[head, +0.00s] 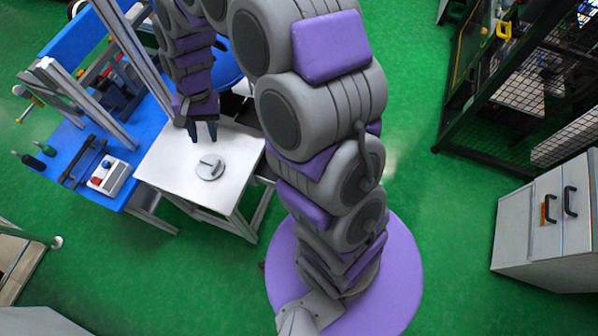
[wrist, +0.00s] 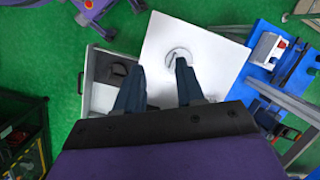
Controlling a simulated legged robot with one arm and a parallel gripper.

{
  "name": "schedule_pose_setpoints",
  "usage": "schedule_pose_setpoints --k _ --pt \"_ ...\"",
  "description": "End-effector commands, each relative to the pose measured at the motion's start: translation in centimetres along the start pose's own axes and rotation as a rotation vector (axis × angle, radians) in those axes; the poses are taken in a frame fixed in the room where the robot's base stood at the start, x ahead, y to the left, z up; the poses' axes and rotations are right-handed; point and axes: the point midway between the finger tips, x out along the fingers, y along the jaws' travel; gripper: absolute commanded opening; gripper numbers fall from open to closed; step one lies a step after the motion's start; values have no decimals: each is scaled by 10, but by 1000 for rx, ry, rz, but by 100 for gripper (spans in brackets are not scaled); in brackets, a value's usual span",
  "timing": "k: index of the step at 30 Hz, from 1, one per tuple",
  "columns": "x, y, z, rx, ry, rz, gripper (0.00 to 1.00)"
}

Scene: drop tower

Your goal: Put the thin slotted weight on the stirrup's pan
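A thin pale grey disc, which looks like the slotted weight (head: 210,171), lies flat on the white table top (head: 165,165); a small handle or slot mark shows on it. It also shows in the wrist view (wrist: 179,54), just beyond my fingertips. My gripper (head: 203,138) is above the table, behind the disc in the head view. In the wrist view my gripper (wrist: 158,72) has its two dark fingers apart with nothing held between them. I cannot clearly make out the stirrup or its pan.
A blue bench (head: 150,120) with a metal frame, tools and a small box with a red button (head: 108,176) stands left of the table. A dark mesh cage (head: 540,80) and a grey cabinet (head: 545,225) stand right. Green floor (head: 440,210) lies clear between.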

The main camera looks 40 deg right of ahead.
Motion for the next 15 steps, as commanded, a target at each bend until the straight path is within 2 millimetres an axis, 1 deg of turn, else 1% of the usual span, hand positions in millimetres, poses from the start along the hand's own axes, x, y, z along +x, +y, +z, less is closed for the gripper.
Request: schedule_pose_setpoints --k 1,6,12,15 --pt "-14 7 12 -35 12 3 38" --pt "-48 37 54 -152 25 37 38" --pt "-76 78 104 -267 43 84 38" --pt "-84 102 130 -316 45 112 38"
